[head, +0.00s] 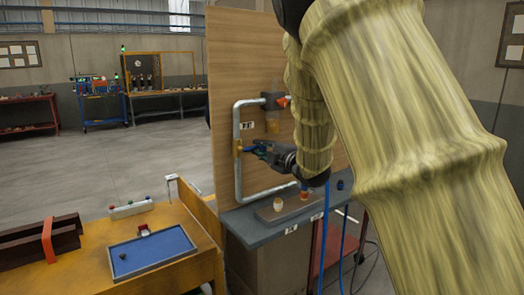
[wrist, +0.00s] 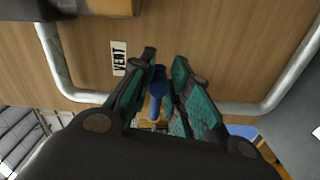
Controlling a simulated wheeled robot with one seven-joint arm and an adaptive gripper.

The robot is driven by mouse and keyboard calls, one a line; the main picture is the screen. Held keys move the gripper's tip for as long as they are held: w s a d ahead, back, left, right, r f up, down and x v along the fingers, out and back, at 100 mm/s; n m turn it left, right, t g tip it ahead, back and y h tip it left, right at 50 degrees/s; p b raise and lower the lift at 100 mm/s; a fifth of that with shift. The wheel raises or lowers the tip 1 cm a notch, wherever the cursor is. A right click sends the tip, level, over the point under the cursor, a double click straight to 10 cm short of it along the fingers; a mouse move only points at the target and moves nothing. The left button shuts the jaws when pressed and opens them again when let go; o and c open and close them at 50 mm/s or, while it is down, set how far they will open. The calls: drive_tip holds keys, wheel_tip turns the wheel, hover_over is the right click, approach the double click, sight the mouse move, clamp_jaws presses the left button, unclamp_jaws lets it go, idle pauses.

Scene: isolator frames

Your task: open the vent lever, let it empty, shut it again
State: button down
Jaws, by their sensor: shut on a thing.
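A grey pipe (head: 238,180) loops on an upright wooden panel (head: 232,60). A yellow valve body (head: 238,148) sits on its vertical run, below the VENT label (head: 247,126), which also shows in the wrist view (wrist: 119,58). The blue vent lever (wrist: 157,96) lies between the teal pads of my gripper (wrist: 160,90). In the head view my gripper (head: 262,151) is at the valve, shut on the lever, hiding most of it. Above is a dark block (head: 270,101) with a red-orange handle (head: 284,101) and a clear bowl (head: 272,124) with some amber at its bottom.
A grey shelf (head: 256,232) below the panel bears a tray (head: 283,208) with a pale cup (head: 278,204) and a small blue-and-orange item (head: 304,190). A wooden bench (head: 185,272) with a blue tray (head: 152,250) stands at the left. Open floor lies behind.

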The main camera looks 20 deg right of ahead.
drive_tip(key=c, duration=1.4)
unclamp_jaws()
drive_tip(key=shift+s+d+r, duration=0.1)
drive_tip(key=shift+r, duration=0.3)
drive_tip(key=shift+f, duration=0.15)
drive_tip(key=shift+f, duration=0.1)
drive_tip(key=v, duration=1.2)
